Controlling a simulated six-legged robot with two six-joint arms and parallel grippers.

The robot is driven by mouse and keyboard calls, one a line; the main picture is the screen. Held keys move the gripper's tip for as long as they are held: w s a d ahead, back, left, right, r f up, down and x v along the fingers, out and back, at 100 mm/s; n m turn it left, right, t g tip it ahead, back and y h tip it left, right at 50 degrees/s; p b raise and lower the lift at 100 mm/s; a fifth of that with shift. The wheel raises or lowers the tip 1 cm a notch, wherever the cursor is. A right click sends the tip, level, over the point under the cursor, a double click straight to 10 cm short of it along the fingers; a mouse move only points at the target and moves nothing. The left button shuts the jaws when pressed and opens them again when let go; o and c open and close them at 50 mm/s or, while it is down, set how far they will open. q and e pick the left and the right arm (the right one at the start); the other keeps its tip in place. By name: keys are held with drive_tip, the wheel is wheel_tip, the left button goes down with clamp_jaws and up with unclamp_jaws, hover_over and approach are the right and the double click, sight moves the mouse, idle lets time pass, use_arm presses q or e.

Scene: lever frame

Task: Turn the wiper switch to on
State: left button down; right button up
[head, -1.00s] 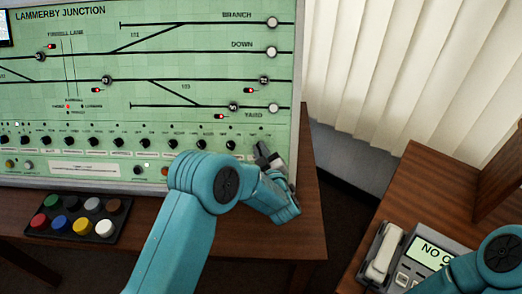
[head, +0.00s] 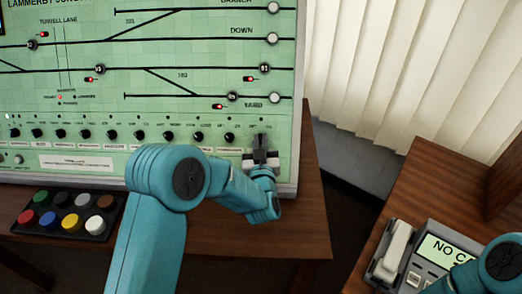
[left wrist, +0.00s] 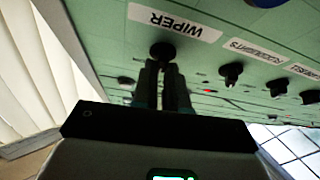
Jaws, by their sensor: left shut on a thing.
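The wiper switch (left wrist: 163,50) is a small black round knob on the green panel. It sits by the white WIPER label (left wrist: 175,22), which reads upside down in the left wrist view. My left gripper (left wrist: 163,72) is shut on this knob, with a dark finger on each side of it. In the head view my left gripper (head: 261,143) is at the right end of the row of black knobs, and it hides the wiper switch there. Part of my right arm shows at the lower right, but its gripper is out of the picture.
The panel (head: 200,60) carries track lines and small red lamps. Other black knobs line up left of my gripper, with the nearest one (head: 229,137) close by. A tray of coloured buttons (head: 100,228) lies at lower left. A telephone (head: 395,250) stands on the right desk.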

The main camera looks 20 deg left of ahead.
use_arm(q)
drive_tip(key=m+h+b, duration=0.2)
drive_tip(key=m, duration=0.1)
drive_tip(key=m+h+b, duration=0.2)
drive_tip(key=m, duration=0.1)
drive_tip(key=shift+a+f+t, duration=0.15)
drive_tip(key=shift+t, duration=0.15)
drive_tip(key=shift+r+m+h+b, duration=0.2)
drive_tip(key=shift+m+h+b, duration=1.2)
drive_tip(key=shift+m, duration=1.4)
drive_tip(key=shift+h, duration=0.3)
drive_tip(key=c, duration=1.2)
unclamp_jaws()
drive_tip(key=shift+o, duration=0.2)
